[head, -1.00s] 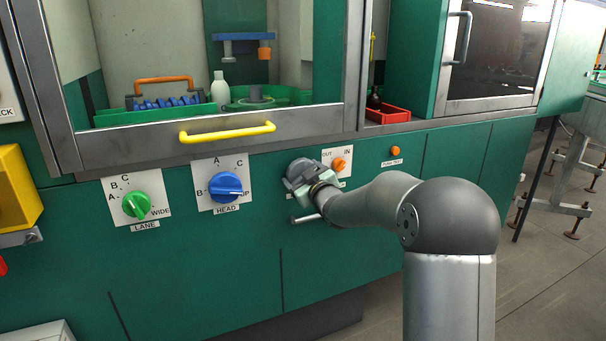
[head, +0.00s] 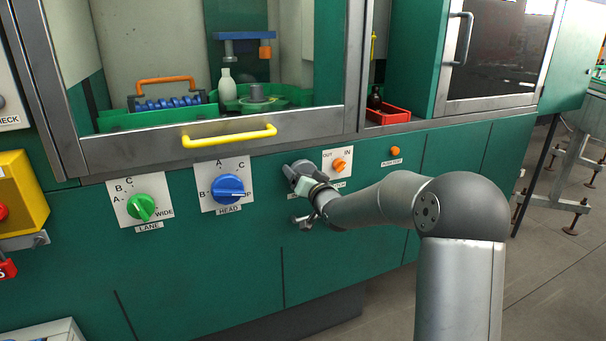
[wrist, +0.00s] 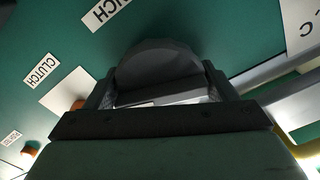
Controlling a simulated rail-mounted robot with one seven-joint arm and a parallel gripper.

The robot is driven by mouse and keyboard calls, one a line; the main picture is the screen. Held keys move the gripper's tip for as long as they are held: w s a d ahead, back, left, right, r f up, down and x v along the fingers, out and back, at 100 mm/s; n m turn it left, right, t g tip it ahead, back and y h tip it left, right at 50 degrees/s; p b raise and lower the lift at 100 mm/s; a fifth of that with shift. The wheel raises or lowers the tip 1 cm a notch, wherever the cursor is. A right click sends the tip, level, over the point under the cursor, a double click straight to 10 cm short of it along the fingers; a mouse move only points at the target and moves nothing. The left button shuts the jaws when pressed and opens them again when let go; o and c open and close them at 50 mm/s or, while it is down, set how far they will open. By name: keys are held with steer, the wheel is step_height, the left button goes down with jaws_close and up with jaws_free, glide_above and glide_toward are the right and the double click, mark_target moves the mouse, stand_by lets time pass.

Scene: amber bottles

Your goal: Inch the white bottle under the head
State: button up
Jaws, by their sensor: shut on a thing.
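The white bottle (head: 227,88) stands upright behind the machine's window, by the green curved guide. It is below the left part of the blue head bracket (head: 245,36), apart from it and left of the bracket's orange end. My gripper (head: 301,176) is at the front panel, right of the blue HEAD knob. In the wrist view, my gripper (wrist: 160,100) is shut on a dark grey rounded knob (wrist: 158,62). An INCH-like label (wrist: 106,12), partly cut off, is beside it. The knob's far side is hidden.
An orange OUT/IN switch (head: 339,165) with a CLUTCH label sits close right of my gripper. The blue HEAD knob (head: 228,188) and green LANE knob (head: 141,207) are to the left. A yellow handle (head: 229,134) sticks out above. A red tray (head: 388,116) is at right.

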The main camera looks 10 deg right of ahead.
steer(key=shift+f+m+p, duration=0.1)
steer(key=shift+m+p, duration=0.2)
steer(key=shift+m, duration=0.8)
steer(key=o, duration=1)
steer(key=shift+c, duration=0.2)
steer(key=shift+s, duration=0.15)
steer(key=shift+s+d, duration=0.1)
steer(key=shift+s, duration=0.25)
steer(key=p+v, duration=0.1)
steer(key=v, duration=1.5)
steer(key=shift+s, duration=0.25)
steer(key=shift+d, duration=0.15)
